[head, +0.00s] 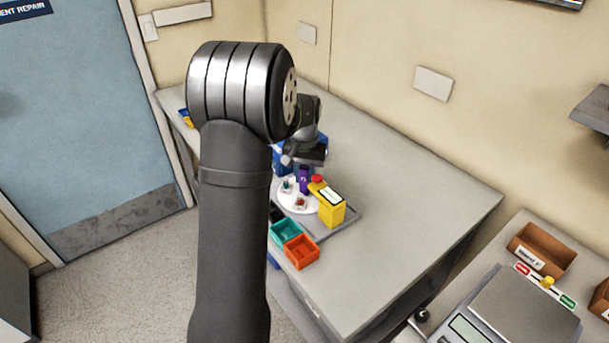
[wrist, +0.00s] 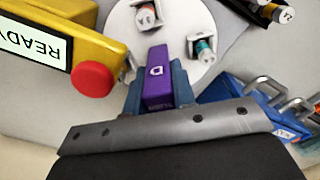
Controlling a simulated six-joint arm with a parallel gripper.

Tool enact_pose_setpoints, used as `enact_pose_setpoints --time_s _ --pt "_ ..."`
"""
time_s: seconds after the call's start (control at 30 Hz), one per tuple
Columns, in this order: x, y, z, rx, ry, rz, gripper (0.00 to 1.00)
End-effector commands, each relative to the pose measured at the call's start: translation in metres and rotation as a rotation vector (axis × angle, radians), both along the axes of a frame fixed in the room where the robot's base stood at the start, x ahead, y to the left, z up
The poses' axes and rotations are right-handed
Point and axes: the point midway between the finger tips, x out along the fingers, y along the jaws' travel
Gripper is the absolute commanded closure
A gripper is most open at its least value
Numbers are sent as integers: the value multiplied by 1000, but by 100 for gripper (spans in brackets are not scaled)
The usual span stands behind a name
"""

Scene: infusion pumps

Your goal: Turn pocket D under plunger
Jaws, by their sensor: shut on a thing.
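The purple block marked D (wrist: 158,85) stands at the edge of a white round turntable (wrist: 172,22); it also shows in the head view (head: 304,178). My gripper (wrist: 157,78) is shut on it, one finger on each side; in the head view my gripper (head: 304,162) covers its top. Small pockets with vials (wrist: 146,16) (wrist: 204,47) sit on the turntable. The red plunger (wrist: 92,79) on the yellow pump (wrist: 103,29), with a READY screen, is left of the block in the wrist view. Part of the turntable near the pump is hidden.
A grey tray (head: 350,217) lies under the pump. A teal bin (head: 285,231) and an orange bin (head: 301,251) stand in front. A blue box with metal shackles (wrist: 240,95) is close on the gripper's right in the wrist view. The bench to the right is clear.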

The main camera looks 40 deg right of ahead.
Motion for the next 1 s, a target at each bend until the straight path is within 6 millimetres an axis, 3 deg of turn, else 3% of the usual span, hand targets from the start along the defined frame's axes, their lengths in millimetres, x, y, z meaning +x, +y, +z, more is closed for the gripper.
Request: enact_pose_setpoints --time_s 1.0 --pt "1 -1 2 -4 -3 507 100"
